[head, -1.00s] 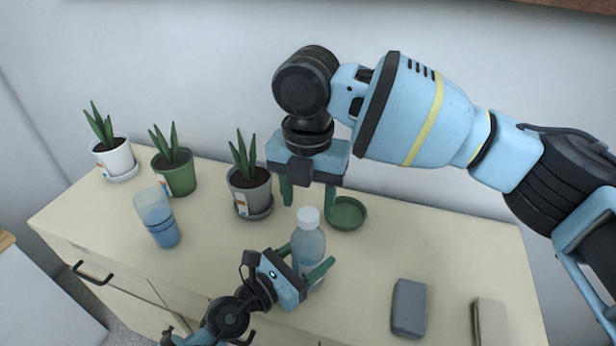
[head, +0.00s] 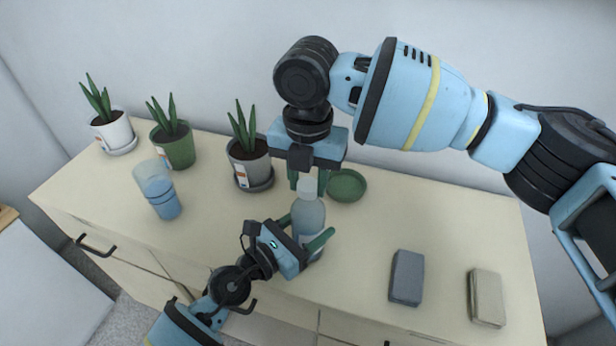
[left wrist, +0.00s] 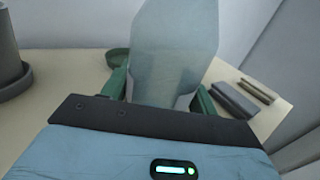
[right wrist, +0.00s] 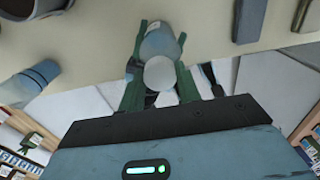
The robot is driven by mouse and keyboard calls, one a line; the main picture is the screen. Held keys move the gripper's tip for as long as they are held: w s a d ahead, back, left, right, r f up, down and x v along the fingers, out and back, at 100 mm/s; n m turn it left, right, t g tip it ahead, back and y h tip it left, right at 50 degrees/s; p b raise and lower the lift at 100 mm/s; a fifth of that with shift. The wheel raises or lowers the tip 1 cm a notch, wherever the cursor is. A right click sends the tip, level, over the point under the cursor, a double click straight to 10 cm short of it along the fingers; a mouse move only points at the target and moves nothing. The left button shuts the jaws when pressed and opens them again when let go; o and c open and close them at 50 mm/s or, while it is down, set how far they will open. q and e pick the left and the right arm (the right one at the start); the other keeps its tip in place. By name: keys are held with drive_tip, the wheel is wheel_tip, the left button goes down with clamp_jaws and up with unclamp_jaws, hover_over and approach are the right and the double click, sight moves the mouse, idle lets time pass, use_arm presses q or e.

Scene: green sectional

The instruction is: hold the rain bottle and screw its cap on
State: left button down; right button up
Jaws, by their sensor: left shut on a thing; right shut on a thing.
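The rain bottle (head: 310,218) is a translucent pale blue bottle standing upright on the cabinet top, with a white cap (head: 308,186) at its neck. My left gripper (head: 303,231) is shut on the bottle's body from the front. In the left wrist view the bottle (left wrist: 178,50) rises between its green fingers. My right gripper (head: 309,182) points down from above and is shut on the cap. In the right wrist view the round cap (right wrist: 160,73) sits between the fingers, with the bottle's shoulder behind it. The thread under the cap is hidden.
A green dish (head: 347,187) is just behind and right of the bottle. A grey-potted plant (head: 250,165) and a blue tumbler (head: 158,190) stand to the left. Grey (head: 406,278) and beige (head: 487,297) blocks lie right. The cabinet top (head: 445,225) is clear between.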

drive_tip(key=m, duration=1.2)
drive_tip(key=shift+m, duration=0.4)
drive_tip(key=m, duration=0.6)
drive_tip(key=shift+f+m, duration=0.1)
drive_tip(key=shift+m, duration=0.2)
drive_tip(key=m, duration=0.5)
drive_tip(key=o, duration=1.1)
drive_tip(key=shift+o, duration=0.2)
wheel_tip(320, 180, up, 12)
